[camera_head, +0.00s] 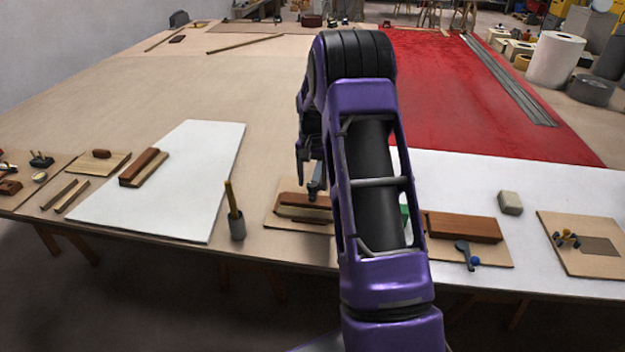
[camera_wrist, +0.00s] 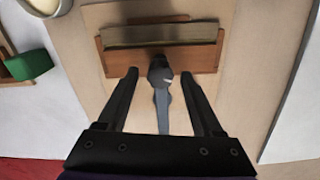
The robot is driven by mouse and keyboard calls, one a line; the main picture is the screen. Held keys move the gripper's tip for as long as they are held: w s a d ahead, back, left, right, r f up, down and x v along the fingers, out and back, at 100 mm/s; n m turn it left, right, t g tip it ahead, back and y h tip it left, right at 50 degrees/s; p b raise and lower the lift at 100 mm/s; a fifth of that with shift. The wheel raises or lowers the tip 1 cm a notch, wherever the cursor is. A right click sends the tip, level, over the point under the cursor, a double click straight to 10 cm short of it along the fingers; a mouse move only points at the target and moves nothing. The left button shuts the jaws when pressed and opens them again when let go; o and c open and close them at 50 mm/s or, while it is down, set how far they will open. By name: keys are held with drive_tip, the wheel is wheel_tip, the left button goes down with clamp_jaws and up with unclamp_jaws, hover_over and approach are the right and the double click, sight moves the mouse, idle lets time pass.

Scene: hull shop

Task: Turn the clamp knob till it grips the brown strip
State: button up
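In the wrist view the clamp knob (camera_wrist: 160,75) is dark grey with a lighter grey lever pointing toward my wrist. It sits at the near side of a red-brown wooden block (camera_wrist: 203,60). A dull brown strip (camera_wrist: 158,34) lies lengthwise along the block. My gripper (camera_wrist: 159,74) is open, one finger on each side of the knob, with gaps visible on both sides. In the head view my gripper (camera_head: 312,185) is over the wooden fixture (camera_head: 290,200), and my arm hides its right part. I cannot tell whether the clamp touches the strip.
To the right are another red-brown block (camera_head: 465,227) with a blue-tipped lever and a board with brass pegs (camera_head: 566,238). A cup with a stick (camera_head: 236,228) stands left of the fixture. A green block (camera_wrist: 30,65) is beside it in the wrist view.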

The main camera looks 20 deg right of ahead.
sight(313, 183)
wheel_tip(313, 183, up, 17)
drive_tip(key=p, duration=0.1)
drive_tip(key=shift+r, duration=0.2)
idle(0.5)
drive_tip(key=shift+f, duration=0.15)
